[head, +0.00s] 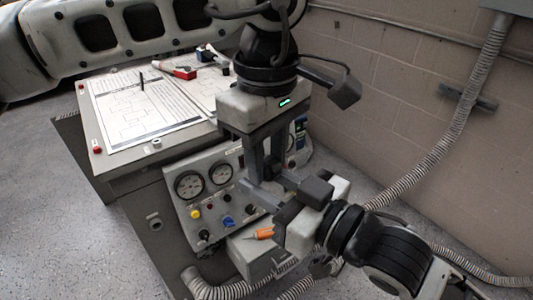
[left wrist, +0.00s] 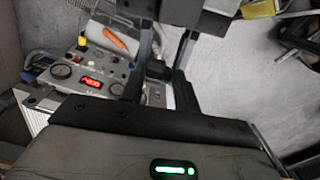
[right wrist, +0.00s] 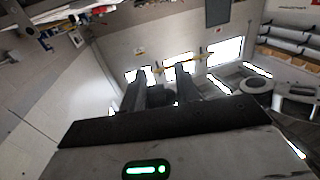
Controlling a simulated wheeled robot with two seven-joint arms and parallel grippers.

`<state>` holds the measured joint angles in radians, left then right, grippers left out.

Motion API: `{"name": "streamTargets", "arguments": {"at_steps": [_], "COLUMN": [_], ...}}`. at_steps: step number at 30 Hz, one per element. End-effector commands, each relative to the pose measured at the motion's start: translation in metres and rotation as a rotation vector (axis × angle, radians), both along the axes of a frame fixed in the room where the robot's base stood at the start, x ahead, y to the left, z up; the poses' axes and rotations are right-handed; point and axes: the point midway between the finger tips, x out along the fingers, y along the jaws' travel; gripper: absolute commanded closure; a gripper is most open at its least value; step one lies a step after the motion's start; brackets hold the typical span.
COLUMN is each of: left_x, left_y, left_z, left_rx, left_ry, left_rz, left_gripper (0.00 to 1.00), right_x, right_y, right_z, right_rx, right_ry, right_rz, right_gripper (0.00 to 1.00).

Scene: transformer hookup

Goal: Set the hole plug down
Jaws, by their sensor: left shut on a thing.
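My left gripper (head: 264,185) comes down over the control panel (head: 183,224), beside my right gripper. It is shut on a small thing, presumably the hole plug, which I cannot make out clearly. In the left wrist view its two fingers (left wrist: 166,50) stand a little apart, with a dark shape low between them. My right gripper (head: 292,205) reaches in from the lower right, close to the left fingertips. In the right wrist view its fingers (right wrist: 160,80) are apart and nothing clear shows between their tips.
An orange-handled item (head: 264,233) lies on the grey box (head: 250,255) below the panel. Printed sheets (head: 145,108), a pen and a red tool (head: 185,73) lie on the desk top. A corrugated conduit (head: 465,110) runs along the wall at right. Floor at left is clear.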

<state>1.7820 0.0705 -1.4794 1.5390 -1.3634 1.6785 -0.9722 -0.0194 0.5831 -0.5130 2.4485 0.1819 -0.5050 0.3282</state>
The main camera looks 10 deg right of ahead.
Motion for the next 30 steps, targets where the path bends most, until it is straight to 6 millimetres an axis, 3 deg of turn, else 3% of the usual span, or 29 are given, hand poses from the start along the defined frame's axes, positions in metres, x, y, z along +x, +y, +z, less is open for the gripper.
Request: {"name": "streamTargets", "arguments": {"at_steps": [14, 30], "left_x": [0.000, 0.000], "left_y": [0.000, 0.000], "left_z": [0.000, 0.000], "left_rx": [0.002, 0.003], "left_ry": [0.000, 0.001], "left_rz": [-0.001, -0.001], "left_gripper": [0.96, 0.96], "right_x": [0.001, 0.006], "right_y": [-0.006, -0.088], "right_z": [-0.005, -0.063], "right_rx": [0.003, 0.003], "right_ry": [0.003, 0.010], "right_rz": [-0.037, -0.474], "right_gripper": [0.57, 0.57]}}
